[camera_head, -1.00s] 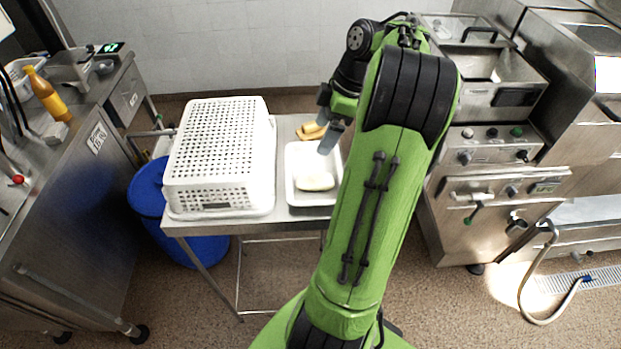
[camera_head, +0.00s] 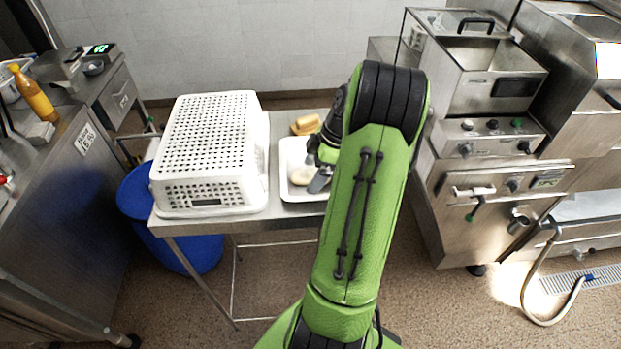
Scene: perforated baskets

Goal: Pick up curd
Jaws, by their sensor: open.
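The curd, a pale cream rounded block (camera_head: 301,176), lies in a shallow white tray (camera_head: 287,160) on the steel table. Its right part is hidden by my gripper. My gripper (camera_head: 319,182) is open, down at the tray just right of the curd. The green arm hides the tray's right side, and I cannot tell whether a finger touches the curd.
A large white perforated basket (camera_head: 210,150) stands left of the tray on the steel table (camera_head: 285,215). A yellow-brown item (camera_head: 305,124) lies behind the tray. A blue bin (camera_head: 140,192) is at the table's left; a steel fryer unit (camera_head: 480,150) stands right.

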